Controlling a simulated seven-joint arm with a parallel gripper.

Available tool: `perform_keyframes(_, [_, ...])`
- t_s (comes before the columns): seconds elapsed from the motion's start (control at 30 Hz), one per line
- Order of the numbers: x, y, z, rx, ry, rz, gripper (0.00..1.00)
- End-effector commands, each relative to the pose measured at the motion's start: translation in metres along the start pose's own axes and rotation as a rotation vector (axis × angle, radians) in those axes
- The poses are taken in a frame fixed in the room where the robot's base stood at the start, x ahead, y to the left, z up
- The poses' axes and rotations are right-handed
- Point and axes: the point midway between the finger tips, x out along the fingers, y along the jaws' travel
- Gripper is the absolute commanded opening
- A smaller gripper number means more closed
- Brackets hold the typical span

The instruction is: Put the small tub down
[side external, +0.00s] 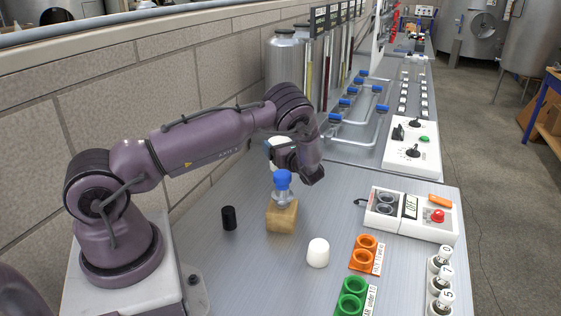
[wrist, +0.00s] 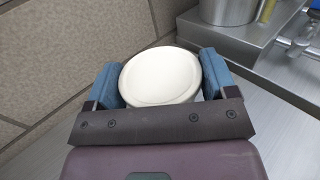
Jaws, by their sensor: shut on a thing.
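The small tub is round and cream-white, and its flat top fills the space between my fingers in the wrist view (wrist: 160,75). My gripper (wrist: 162,82) is shut on it, with one blue finger pad on each side. In the side view the tub (side external: 277,148) is partly hidden by my gripper (side external: 285,158). It is behind and above the blue-topped fitting in that picture. The tub's underside is hidden, so I cannot tell its exact height over the bench.
A wooden block (side external: 282,216) carries the blue-topped fitting (side external: 282,182). A black cylinder (side external: 229,217) and white rounded cap (side external: 318,252) stand nearby. Orange (side external: 363,260) and green (side external: 350,304) holders and a control box (side external: 385,220) are right. Bare bench (side external: 330,200) lies between.

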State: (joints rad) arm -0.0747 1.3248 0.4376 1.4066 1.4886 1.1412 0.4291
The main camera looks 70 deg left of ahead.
Motion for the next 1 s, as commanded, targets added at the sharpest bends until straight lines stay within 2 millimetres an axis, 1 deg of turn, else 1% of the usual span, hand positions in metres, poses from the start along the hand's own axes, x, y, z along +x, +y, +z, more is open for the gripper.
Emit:
perform_keyframes(0.07, [0.0,0.0,-0.006,-0.001,-0.003,0.0,0.46])
perform_keyframes(0.2, [0.0,0.0,-0.026,0.001,-0.001,-0.002,0.46])
perform_keyframes(0.33, [0.0,0.0,-0.04,-0.001,-0.002,-0.001,0.46])
perform_keyframes(0.73, [0.0,-0.001,-0.045,-0.002,-0.003,-0.002,0.46])
perform_keyframes(0.77, [0.0,0.0,-0.046,-0.001,-0.001,-0.002,0.81])
perform_keyframes(0.8, [0.0,0.0,-0.045,-0.001,-0.001,-0.002,0.9])
perform_keyframes(0.83, [0.0,0.0,-0.045,-0.001,0.0,-0.002,0.97])
perform_keyframes(0.87, [0.0,0.0,-0.045,-0.001,0.0,-0.002,1.0])
perform_keyframes(1.0, [0.0,0.0,-0.045,-0.001,0.0,-0.002,1.0])
